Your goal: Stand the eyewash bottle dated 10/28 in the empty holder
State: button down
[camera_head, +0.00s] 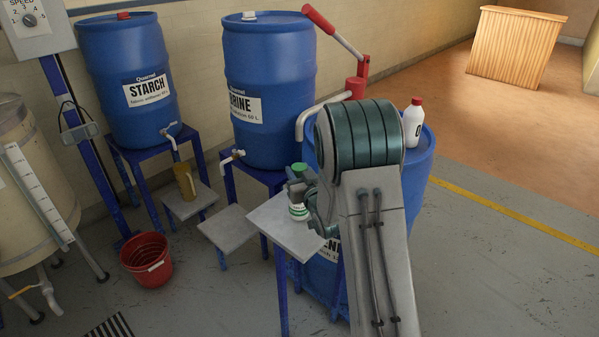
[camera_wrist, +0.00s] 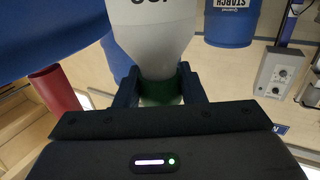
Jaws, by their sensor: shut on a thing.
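My gripper (camera_head: 299,188) is shut on a white bottle (camera_head: 298,211) with green markings and a green top (camera_head: 299,168). In the wrist view, my fingers (camera_wrist: 160,92) close on the green neck (camera_wrist: 158,92) of the white bottle (camera_wrist: 153,35). Dark print shows on its body, cut off by the picture edge; I cannot read a date. In the head view the bottle is at a small grey-topped stand (camera_head: 285,222); I cannot tell whether it touches the top. My arm hides part of this area. I cannot make out the empty holder in either view.
Blue drums marked STARCH (camera_head: 128,80) and BRINE (camera_head: 268,95) stand on blue frames behind. A white bottle with a red cap (camera_head: 414,122) stands on another blue drum (camera_head: 424,165). A red bucket (camera_head: 147,259) and a brown jug (camera_head: 185,180) are left. Open floor lies right.

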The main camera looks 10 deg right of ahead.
jog(key=shift+r, duration=0.2)
jog(key=shift+f+b, duration=0.25)
jog(key=shift+b, duration=0.05)
jog(key=c, duration=0.9)
grip_release()
jog(key=shift+r, duration=0.1)
